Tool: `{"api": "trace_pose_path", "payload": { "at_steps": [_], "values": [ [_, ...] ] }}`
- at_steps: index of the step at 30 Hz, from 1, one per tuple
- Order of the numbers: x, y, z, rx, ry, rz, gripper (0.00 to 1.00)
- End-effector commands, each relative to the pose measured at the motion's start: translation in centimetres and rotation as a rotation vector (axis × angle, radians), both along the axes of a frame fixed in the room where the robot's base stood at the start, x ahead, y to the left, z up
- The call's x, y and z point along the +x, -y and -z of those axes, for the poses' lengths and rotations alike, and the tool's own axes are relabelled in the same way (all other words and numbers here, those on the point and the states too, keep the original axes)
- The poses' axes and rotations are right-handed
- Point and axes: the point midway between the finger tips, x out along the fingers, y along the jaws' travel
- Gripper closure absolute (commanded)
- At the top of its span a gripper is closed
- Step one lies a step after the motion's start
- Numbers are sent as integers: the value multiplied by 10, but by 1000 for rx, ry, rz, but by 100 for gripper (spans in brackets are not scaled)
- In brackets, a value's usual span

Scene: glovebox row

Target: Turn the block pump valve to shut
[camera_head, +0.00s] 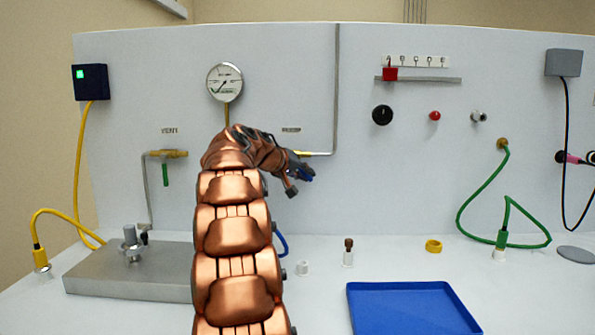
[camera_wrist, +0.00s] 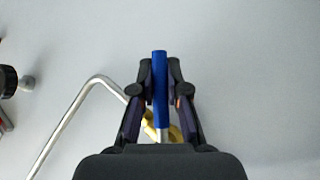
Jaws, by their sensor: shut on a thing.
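The blue lever handle (camera_wrist: 160,75) of a valve is between my gripper's two fingers (camera_wrist: 160,95) in the wrist view, with the fingers closed against its sides. The brass valve body (camera_wrist: 172,133) shows partly behind the gripper there. In the head view, the brass body (camera_head: 303,153) is on the back panel below a small label too blurred to read. My gripper (camera_head: 297,181) is just below it, with a bit of the blue handle (camera_head: 307,173) showing. My arm hides the valve's left side, and the handle's exact angle is hard to tell.
A thin metal pipe (camera_head: 336,90) runs up from the valve. A pressure gauge (camera_head: 225,82) and a green-handled valve (camera_head: 166,172) are to the left. A black knob (camera_head: 382,115) is to the right. A blue tray (camera_head: 410,308) lies on the bench.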

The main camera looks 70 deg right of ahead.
Motion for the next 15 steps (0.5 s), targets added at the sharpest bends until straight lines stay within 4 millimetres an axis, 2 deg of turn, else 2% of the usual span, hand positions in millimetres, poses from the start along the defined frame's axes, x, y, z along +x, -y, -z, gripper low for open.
{"api": "trace_pose_path", "payload": {
  "at_steps": [15],
  "values": [
    [24,-8,11,158,446,1,100]
  ]
}}
